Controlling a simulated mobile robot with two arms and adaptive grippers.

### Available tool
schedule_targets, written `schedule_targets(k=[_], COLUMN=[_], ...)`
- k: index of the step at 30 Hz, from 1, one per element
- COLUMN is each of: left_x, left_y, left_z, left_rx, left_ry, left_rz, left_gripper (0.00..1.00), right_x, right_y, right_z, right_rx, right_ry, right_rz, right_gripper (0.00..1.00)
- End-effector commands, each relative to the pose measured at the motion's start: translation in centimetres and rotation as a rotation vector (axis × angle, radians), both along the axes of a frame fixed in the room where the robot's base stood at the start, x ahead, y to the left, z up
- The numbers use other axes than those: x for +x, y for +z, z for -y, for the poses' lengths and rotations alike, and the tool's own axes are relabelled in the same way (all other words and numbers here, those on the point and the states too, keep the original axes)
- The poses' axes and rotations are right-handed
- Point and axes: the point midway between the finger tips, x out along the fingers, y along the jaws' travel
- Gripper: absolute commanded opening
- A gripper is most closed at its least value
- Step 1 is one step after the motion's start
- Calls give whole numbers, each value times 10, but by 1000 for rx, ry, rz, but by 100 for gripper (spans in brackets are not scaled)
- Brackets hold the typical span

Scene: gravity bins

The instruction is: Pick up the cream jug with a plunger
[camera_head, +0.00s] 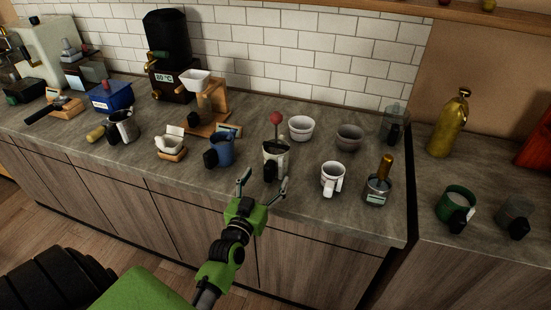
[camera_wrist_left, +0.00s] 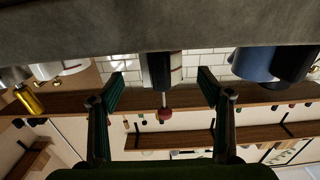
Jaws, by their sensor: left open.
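The cream jug (camera_head: 278,158) with a dark handle stands upright on the counter near its front edge. Its plunger, a rod with a red ball (camera_head: 276,118), sticks up from the top. My left gripper (camera_head: 263,181) is open and empty in front of the jug, with its fingers pointing at it. In the left wrist view, which is upside down, the jug (camera_wrist_left: 175,68) and its red ball (camera_wrist_left: 165,114) show between the open fingers (camera_wrist_left: 160,85), a little beyond the tips. My right gripper is out of view.
A blue mug (camera_head: 222,151) stands close left of the jug, and a white mug (camera_head: 332,178) stands to its right. Pale (camera_head: 301,128) and grey (camera_head: 349,137) bowls sit behind. A metal pot (camera_head: 377,190) with a golden handle is further right.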

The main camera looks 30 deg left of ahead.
Motion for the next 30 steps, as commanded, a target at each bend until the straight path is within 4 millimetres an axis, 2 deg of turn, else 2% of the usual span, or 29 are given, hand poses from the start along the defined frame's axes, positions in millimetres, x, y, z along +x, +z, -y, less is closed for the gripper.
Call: schedule_targets(k=[7,15,25,26,30], left_x=[16,50,56,56,56], left_y=[1,-3,-5,-5,-5], left_z=[-4,-14,-15,-15,-15], left_rx=[-1,0,-1,-1,-1], left_ry=[-1,0,0,0,0], left_rz=[1,1,-1,-1,-1], left_gripper=[71,71,71,69,32], right_x=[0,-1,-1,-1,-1], right_y=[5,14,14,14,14], right_z=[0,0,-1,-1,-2], right_rx=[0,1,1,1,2], right_ry=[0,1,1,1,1], right_rz=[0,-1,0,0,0], right_gripper=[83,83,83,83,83])
